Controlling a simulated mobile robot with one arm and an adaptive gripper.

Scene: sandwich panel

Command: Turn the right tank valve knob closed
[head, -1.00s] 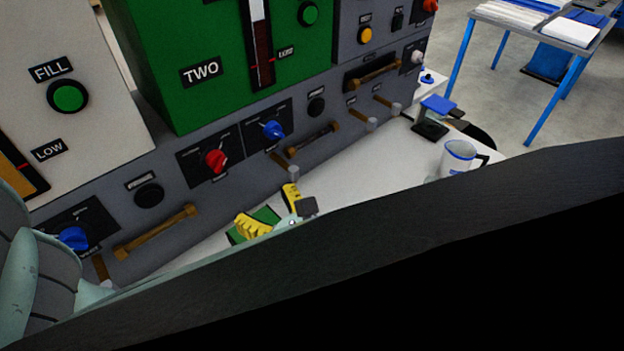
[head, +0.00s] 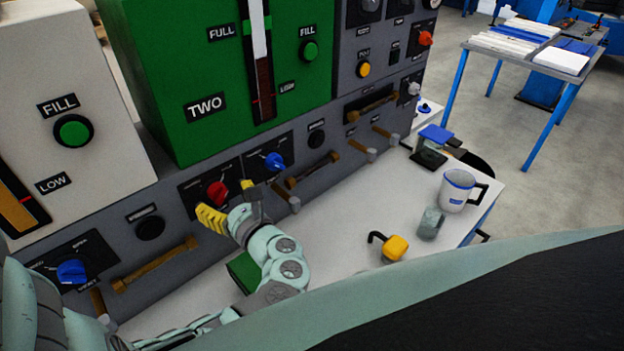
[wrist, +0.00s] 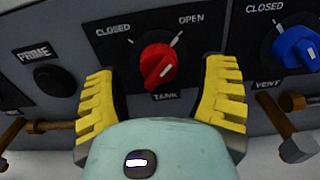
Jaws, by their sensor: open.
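The red tank knob (head: 217,192) sits on the grey panel below the green tank box marked TWO. In the wrist view the red knob (wrist: 158,60) is above the TANK label, with CLOSED at its upper left and OPEN at its upper right. Its ridge slants toward the upper right, on the OPEN side. My gripper (head: 230,205) is open just in front of the knob. In the wrist view its yellow fingers (wrist: 162,72) stand on the knob's left and right, with gaps; I see no contact.
A blue vent knob (head: 274,162) is right of the red one; a black PRIME button (head: 150,228) is left. Brown handles (head: 155,265) stick out below. On the white bench are a mug (head: 458,190), a grey cup (head: 430,224) and a yellow-bodied hooked item (head: 395,247).

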